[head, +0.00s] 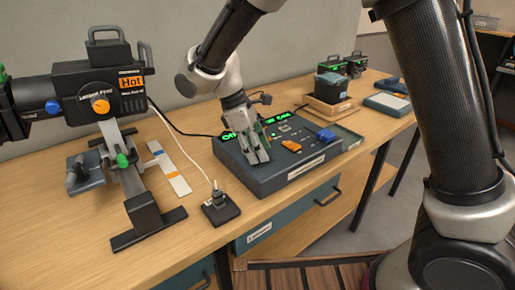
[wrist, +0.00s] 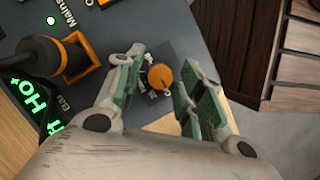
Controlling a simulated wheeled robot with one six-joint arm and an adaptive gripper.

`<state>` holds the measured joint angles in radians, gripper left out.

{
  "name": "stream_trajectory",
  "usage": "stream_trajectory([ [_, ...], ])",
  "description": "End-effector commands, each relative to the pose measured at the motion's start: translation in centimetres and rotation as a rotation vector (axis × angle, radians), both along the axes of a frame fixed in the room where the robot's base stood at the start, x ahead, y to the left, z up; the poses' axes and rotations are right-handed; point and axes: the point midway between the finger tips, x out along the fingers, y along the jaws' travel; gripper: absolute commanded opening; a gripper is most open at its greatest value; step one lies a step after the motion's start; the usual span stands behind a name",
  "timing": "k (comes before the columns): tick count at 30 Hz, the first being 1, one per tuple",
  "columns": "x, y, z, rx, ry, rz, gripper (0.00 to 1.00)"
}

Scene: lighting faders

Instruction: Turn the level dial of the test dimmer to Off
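The orange round dial (wrist: 160,77) sits near the edge of a dark panel in the wrist view. A pale mark shows at its lower right edge; the small lettering beside it is too small to read. The panel belongs to the blue-grey console (head: 300,178) on the bench. My gripper (wrist: 167,66) is open, with one green-padded finger on each side of the dial. I see a gap on the left; contact on the right cannot be told. In the head view my gripper (head: 258,160) points down over the console's left part and hides the dial.
A black handle in an orange square mount (wrist: 85,52) stands left of the fingers. An orange part (head: 291,146) and a blue part (head: 327,135) rise from the console. A small black switch box (head: 220,208) and a large lamp (head: 100,90) stand to the left.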

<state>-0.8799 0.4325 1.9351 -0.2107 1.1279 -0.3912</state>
Motion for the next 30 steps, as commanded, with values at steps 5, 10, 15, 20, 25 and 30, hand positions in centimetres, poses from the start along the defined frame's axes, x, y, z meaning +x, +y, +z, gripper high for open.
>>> stream_trajectory([
  [5, 0.0, 0.0, 0.0, 0.000, 0.001, -0.001, 0.46],
  [10, 0.0, 0.1, 0.2, 0.000, 0.000, -0.001, 0.46],
  [15, 0.2, 1.0, 2.2, 0.003, -0.003, 0.000, 0.46],
  [20, 0.5, 2.4, 5.6, 0.004, -0.003, 0.000, 0.46],
  [25, 0.7, 3.6, 8.8, 0.002, -0.001, 0.000, 0.46],
  [30, 0.8, 4.4, 10.6, 0.000, 0.000, 0.000, 0.46],
])
